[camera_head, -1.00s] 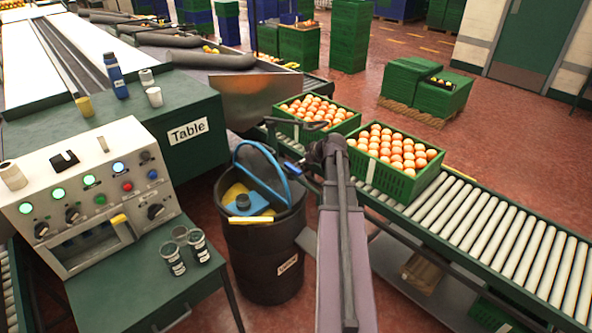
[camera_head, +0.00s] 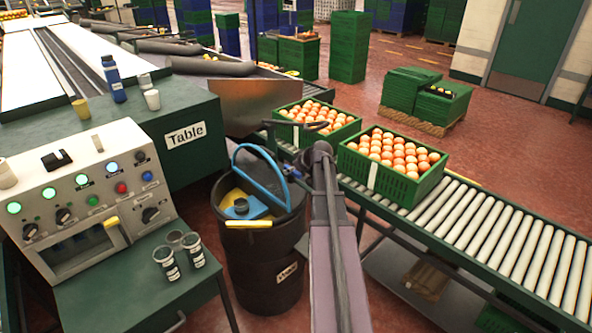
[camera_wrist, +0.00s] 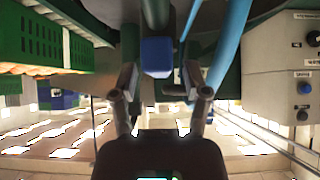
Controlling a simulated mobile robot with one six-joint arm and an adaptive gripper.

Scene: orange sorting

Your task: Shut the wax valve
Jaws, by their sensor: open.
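A blue block (camera_wrist: 157,57), which looks like the valve's handle, sits at the end of a dark green pipe (camera_wrist: 156,14) in the wrist view. My gripper (camera_wrist: 158,88) is open, with one finger on each side just below the block in the picture; I cannot tell whether they touch it. In the head view a small blue part (camera_head: 291,171) shows beside my arm, near the blue hose (camera_head: 262,149) arching over the dark barrel (camera_head: 262,262). My arm hides most of my gripper there.
Two green crates of oranges, the near one (camera_head: 372,176) and the far one (camera_head: 343,134), stand just beyond my arm on the roller conveyor (camera_head: 500,235). A control panel (camera_head: 75,205) and cups (camera_head: 166,264) stand at the left.

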